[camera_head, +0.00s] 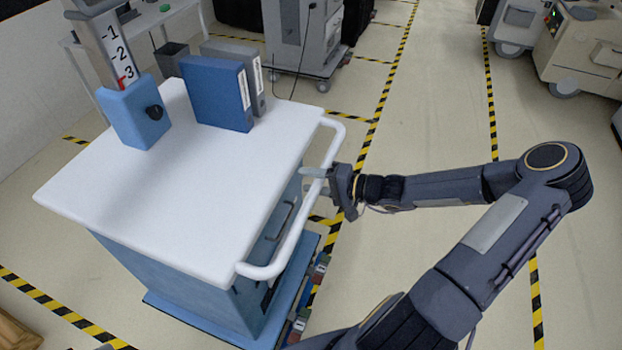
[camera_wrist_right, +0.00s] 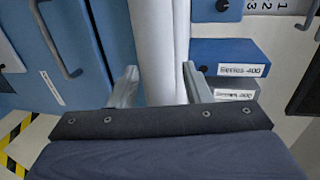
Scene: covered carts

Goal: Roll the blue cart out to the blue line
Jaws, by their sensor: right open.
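The blue cart (camera_head: 190,275) has a white top (camera_head: 190,180) and a white handle bar (camera_head: 285,255) along its right side. My right gripper (camera_head: 322,182) is at the far part of this bar. In the right wrist view, the open fingers (camera_wrist_right: 160,88) stand on either side of the white bar (camera_wrist_right: 154,45), with no clear grip on it. My left gripper is not in view. I see no blue line; the floor lines in view are yellow and black.
On the cart top stand a blue binder (camera_head: 215,92), a grey binder (camera_head: 238,62) and a blue box on a numbered post (camera_head: 135,112). A grey cart (camera_head: 305,35) stands behind and machines (camera_head: 580,50) at upper right. Floor right of the cart is mostly clear.

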